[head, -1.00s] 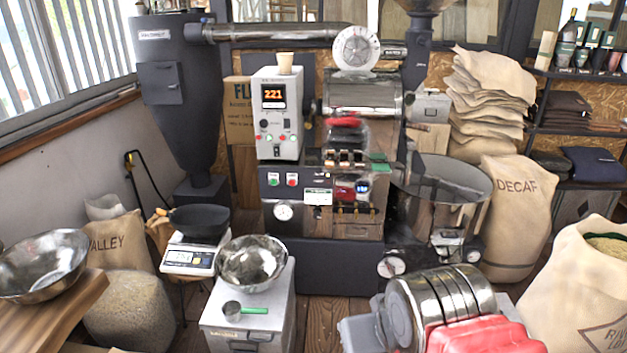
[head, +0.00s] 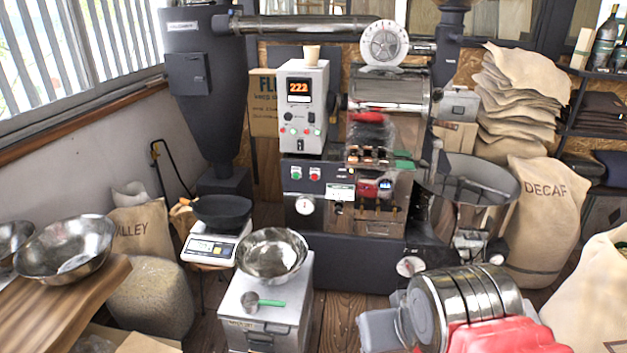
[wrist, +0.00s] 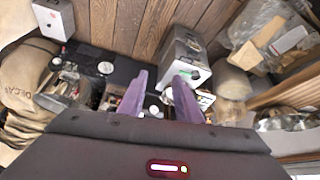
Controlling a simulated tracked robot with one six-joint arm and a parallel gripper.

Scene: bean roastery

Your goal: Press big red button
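A round red button (head: 315,174) sits beside a green button (head: 296,173) on the dark front panel of the roaster. Smaller red and green buttons show on the grey control box (head: 303,105) above, under a display reading 222. I cannot tell for sure which red button the task means. In the wrist view my gripper (wrist: 160,90) has two purple fingers, spread apart with nothing between them. They are not touching anything that I can make out. My gripper does not show in the head view. I cannot make out the red button in the wrist view.
A grey bin (head: 265,330) with a steel bowl (head: 272,256) and green-handled scoop stands in front of the roaster. A scale (head: 212,248) stands left of it. A ribbed chrome cylinder (head: 470,295) and red block (head: 512,338) fill the lower right. Some wooden floor is bare between.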

